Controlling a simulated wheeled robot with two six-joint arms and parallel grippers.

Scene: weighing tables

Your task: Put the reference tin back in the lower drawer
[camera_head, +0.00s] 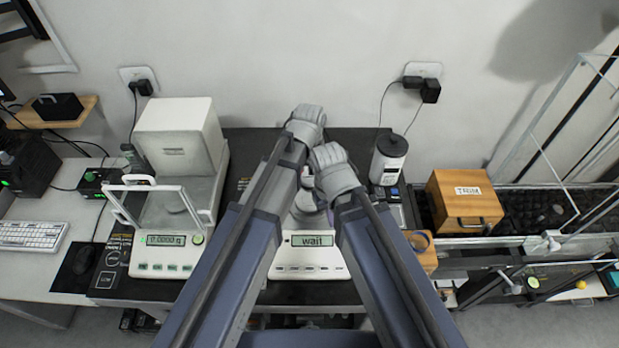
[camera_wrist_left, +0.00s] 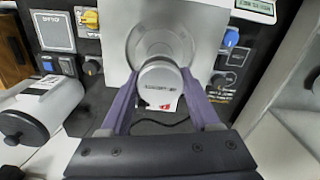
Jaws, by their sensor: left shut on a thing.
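The reference tin (camera_wrist_left: 162,88) is a small pale round tin with a printed label. My left gripper (camera_wrist_left: 160,82) is shut on it, with one purple finger on either side. The round metal pan of the scale (camera_wrist_left: 158,38) lies just beyond the tin; I cannot tell whether the tin touches it. In the head view the scale (camera_head: 310,262) reads "wait", and my arms cover its pan. My right gripper (camera_head: 332,170) is close beside the left one, with its fingers hidden. I cannot make out the lower drawer.
A balance with a draft shield (camera_head: 180,205) stands at left. A white container with a dark lid (camera_head: 388,160) stands right of my arms. A wooden box with a handle (camera_head: 463,202) is farther right, near a glass-sided frame (camera_head: 560,150). A keyboard (camera_head: 30,236) lies far left.

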